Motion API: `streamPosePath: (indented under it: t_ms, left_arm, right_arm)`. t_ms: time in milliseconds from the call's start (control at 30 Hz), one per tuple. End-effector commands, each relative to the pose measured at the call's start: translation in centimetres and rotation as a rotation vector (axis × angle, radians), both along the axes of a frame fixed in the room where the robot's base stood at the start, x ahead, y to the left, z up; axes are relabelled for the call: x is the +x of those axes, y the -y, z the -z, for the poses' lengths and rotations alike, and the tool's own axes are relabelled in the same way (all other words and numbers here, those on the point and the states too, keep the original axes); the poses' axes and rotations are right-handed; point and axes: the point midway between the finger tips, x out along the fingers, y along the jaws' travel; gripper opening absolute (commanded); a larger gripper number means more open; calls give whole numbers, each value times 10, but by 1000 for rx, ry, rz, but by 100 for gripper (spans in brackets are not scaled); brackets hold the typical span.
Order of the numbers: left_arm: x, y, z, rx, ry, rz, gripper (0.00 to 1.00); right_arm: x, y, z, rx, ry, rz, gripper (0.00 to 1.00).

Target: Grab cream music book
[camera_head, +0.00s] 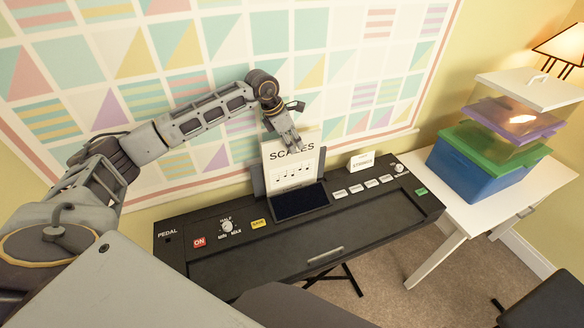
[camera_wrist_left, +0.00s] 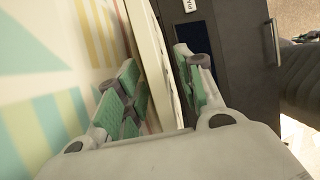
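The cream music book (camera_head: 292,172), marked "SCALES" with notes, stands upright on the rest of the black keyboard (camera_head: 345,222), in front of the patterned wall. My left gripper (camera_head: 290,142) reaches down from above at the book's top edge. In the left wrist view the book (camera_wrist_left: 150,55) shows edge-on between the two green-padded fingers of this gripper (camera_wrist_left: 157,62). The fingers are apart, with a gap on the right finger's side; I cannot tell whether the left finger touches the book. My right gripper is in neither view.
A small white card (camera_head: 361,161) stands at the keyboard's back, right of the book. A white table (camera_head: 540,190) on the right holds stacked bins (camera_head: 480,165) and a lamp (camera_head: 562,47). The patterned wall panel (camera_head: 345,75) is close behind the book.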

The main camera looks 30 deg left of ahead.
Motion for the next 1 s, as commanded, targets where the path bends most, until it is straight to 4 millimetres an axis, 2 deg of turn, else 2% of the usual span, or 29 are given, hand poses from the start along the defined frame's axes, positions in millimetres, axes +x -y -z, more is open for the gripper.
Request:
streamPosePath:
  t_ms: [1000]
  left_arm:
    - [0,0,5,0,0,0,38]
  right_arm:
    - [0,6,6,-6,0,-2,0]
